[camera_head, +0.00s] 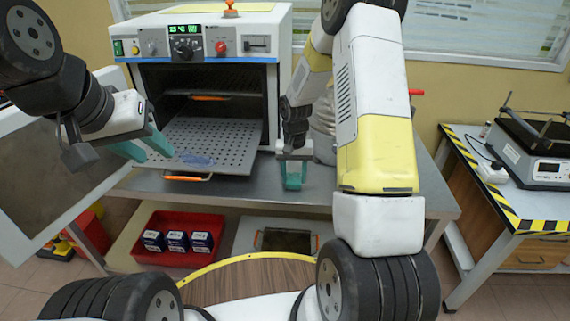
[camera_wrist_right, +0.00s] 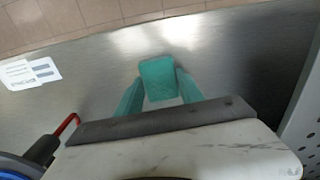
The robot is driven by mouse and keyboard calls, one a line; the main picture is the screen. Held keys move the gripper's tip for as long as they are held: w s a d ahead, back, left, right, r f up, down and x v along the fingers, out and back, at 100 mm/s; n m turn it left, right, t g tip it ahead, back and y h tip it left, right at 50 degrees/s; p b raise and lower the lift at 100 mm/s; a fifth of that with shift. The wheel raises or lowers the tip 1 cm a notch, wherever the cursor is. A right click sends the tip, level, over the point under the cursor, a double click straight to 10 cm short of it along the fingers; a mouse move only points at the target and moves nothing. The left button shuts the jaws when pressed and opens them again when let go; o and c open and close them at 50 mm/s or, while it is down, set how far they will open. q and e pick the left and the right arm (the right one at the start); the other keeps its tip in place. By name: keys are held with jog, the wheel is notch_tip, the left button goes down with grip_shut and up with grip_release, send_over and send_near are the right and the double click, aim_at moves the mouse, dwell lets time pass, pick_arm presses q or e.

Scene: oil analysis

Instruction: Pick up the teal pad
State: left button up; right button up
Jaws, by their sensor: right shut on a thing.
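The teal pad (camera_wrist_right: 158,79) is a small flat block in the right wrist view, between the two teal fingers of my right gripper (camera_wrist_right: 160,90). The gripper is shut on it, over the grey metal table top. In the head view my right gripper (camera_head: 293,176) points down at the table, right of the oven; there the pad is hard to tell from the same-coloured fingers. My left gripper (camera_head: 143,147) is open and empty, with its teal fingers apart in front of the oven's left side.
The open oven (camera_head: 205,73) has a perforated tray (camera_head: 225,140) pulled out, with a blue patch on it. Its door stands open at left. A red bin (camera_head: 150,257) with blue boxes sits below the table (camera_head: 235,191). A hazard-taped side table (camera_head: 488,200) stands at right.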

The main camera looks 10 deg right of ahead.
aim_at(292, 180)
jog(key=r, duration=0.2)
jog(key=s, duration=0.1)
jog(key=shift+a+r, duration=0.35)
jog(key=shift+r, duration=0.05)
jog(key=s+a+r, duration=0.1)
jog(key=s+a, duration=0.6)
jog(key=s, duration=0.5)
jog(key=shift+s+a+r, duration=0.15)
jog(key=shift+s+a, duration=0.1)
jog(key=shift+s, duration=0.15)
